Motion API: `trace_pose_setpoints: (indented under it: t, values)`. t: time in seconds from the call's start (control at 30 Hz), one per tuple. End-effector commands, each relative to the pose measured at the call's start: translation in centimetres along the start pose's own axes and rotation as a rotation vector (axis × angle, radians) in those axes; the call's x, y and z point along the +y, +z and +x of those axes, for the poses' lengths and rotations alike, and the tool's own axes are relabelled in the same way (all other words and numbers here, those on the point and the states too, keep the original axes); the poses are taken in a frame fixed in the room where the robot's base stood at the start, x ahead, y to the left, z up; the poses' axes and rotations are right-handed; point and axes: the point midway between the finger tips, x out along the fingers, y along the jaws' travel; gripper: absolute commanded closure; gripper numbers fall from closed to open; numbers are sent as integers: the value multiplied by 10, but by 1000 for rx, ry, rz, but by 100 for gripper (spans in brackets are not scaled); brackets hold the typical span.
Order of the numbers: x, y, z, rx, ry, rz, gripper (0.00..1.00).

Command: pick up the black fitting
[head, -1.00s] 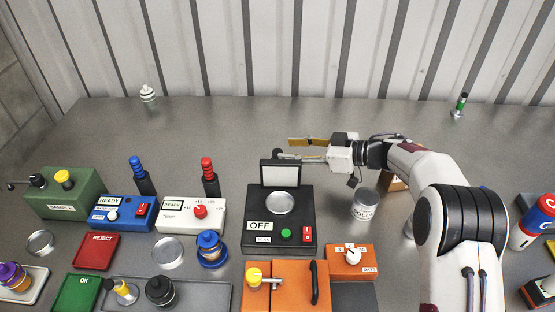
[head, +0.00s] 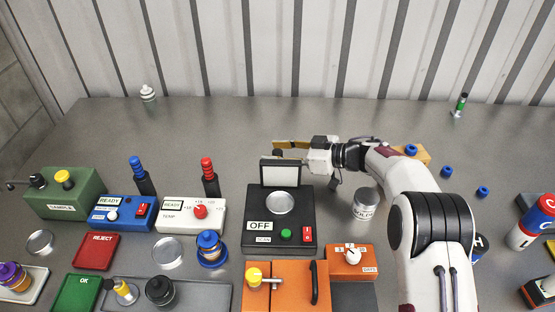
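My gripper (head: 288,150) reaches left behind the scan device's raised screen, its tan fingers apart, so it looks open. A small dark object (head: 277,154) shows at the fingertips, partly hidden by the screen; it may be a black fitting, and I cannot tell whether the fingers touch it. Another black rounded piece (head: 160,291) sits upright in the grey tray (head: 205,291) at the front left, far from my gripper.
The scan device (head: 263,236) reading OFF stands just in front of my gripper. A metal can (head: 366,204), an orange unit (head: 285,292) and blue rings (head: 446,172) are nearby. A blue fitting (head: 211,249) stands to the left. The back of the table is mostly clear.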

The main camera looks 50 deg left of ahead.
Motion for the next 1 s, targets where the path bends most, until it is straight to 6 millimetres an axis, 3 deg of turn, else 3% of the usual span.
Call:
trace_pose_setpoints:
  t: [0.33,0.37,0.5,1.0]
  values:
    - [0,0,0,0,0,0,60]
    - [0,0,0,0,0,0,63]
    - [0,0,0,0,0,0,99]
    - [0,-6,-2,0,0,-1,100]
